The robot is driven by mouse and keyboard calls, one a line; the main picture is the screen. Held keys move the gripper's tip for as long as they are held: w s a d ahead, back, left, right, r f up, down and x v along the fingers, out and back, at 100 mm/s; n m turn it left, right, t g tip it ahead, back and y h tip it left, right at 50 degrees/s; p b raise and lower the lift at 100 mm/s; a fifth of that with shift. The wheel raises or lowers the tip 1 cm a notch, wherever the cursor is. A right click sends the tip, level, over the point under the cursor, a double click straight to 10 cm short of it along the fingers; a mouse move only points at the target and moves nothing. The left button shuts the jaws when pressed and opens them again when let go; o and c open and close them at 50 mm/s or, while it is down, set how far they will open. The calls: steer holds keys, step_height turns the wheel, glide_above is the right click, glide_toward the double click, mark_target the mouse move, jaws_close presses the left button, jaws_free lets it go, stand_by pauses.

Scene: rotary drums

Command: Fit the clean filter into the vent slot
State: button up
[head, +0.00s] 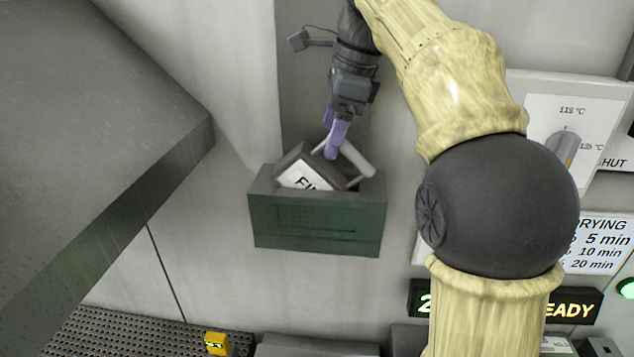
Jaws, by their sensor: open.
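The filter (297,170) is a grey block with a white label reading "FI..." and a light grey bar handle (357,160) on its right side. It sits tilted in the top of a dark green box-shaped holder (317,222) on the pale wall; its lower part is hidden behind the holder's front. My gripper (332,150) has purple fingers and is open, pointing down at the filter's handle. The fingertips overlap the handle in the picture; I cannot tell whether they touch it. Whether this holder is the vent slot cannot be told.
A temperature dial (565,148) and a drying-times sign (600,243) are on the wall at right, partly behind my arm. A display (570,305) ends in "EADY". A large grey panel (90,150) fills the left. A small yellow object (216,343) is at bottom left.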

steer(key=shift+f, duration=0.1)
steer(key=shift+p+x, duration=0.55)
steer(key=shift+x, duration=1.9)
steer(key=shift+s+a, duration=0.1)
jaws_close()
step_height(320, 180, up, 12)
steer(key=shift+r+p, duration=0.1)
steer(key=shift+p, duration=0.8)
steer(key=s+a+b, duration=0.1)
steer(key=s+b, duration=0.2)
steer(key=s, duration=0.5)
steer(key=s+a+b, duration=0.2)
steer(key=s+b, duration=0.2)
steer(key=s, duration=0.5)
steer(key=shift+s+a+b, duration=0.25)
steer(key=shift+s+b, duration=0.05)
